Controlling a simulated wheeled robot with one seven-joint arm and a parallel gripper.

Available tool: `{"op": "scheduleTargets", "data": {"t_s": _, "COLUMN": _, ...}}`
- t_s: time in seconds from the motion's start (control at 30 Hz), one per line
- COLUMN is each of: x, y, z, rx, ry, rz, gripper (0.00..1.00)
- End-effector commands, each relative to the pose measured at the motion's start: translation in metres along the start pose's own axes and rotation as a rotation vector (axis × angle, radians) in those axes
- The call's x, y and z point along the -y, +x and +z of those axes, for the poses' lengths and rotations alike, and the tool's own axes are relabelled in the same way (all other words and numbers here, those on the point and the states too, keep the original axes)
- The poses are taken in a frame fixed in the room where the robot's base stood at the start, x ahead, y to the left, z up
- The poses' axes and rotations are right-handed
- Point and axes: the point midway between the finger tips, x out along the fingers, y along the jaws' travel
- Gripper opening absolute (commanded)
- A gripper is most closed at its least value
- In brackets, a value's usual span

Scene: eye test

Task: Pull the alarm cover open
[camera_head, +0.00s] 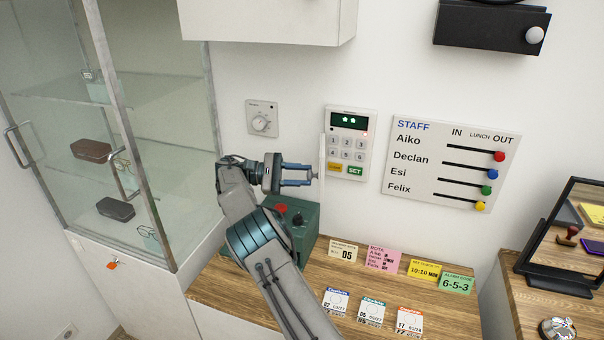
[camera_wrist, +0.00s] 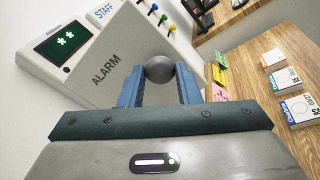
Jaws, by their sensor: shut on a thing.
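The alarm cover (camera_head: 323,150) stands out from the panel's left side, seen nearly edge-on. In the wrist view the cover (camera_wrist: 112,62) shows the word ALARM and hides the keys. My gripper (camera_head: 314,175) is left of the cover, shut on its round grey knob (camera_wrist: 159,68).
A dial (camera_head: 262,119) is on the wall to the left, a staff board (camera_head: 455,165) to the right. A green box (camera_head: 300,225) with red and black knobs stands below my gripper. Cards, including a green one (camera_head: 457,283) reading 6-5-3, stand on the wooden counter (camera_head: 235,290). A glass cabinet (camera_head: 170,150) is left.

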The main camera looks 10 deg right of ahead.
Motion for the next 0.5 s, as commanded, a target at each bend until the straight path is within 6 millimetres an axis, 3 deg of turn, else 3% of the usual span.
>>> {"op": "scheduleTargets", "data": {"t_s": 0.2, "x": 0.0012, "y": -0.0006, "z": -0.0006, "rx": 0.001, "ry": -0.002, "rz": 0.000, "gripper": 0.00}}
{"op": "scheduleTargets", "data": {"t_s": 0.23, "x": 0.0012, "y": -0.0008, "z": -0.0005, "rx": 0.001, "ry": -0.002, "rz": 0.001, "gripper": 0.36}}
{"op": "scheduleTargets", "data": {"t_s": 0.3, "x": 0.0012, "y": -0.0013, "z": -0.0004, "rx": 0.000, "ry": -0.001, "rz": 0.002, "gripper": 0.52}}
{"op": "scheduleTargets", "data": {"t_s": 0.5, "x": 0.0010, "y": -0.0027, "z": 0.0002, "rx": -0.002, "ry": 0.000, "rz": 0.004, "gripper": 0.52}}
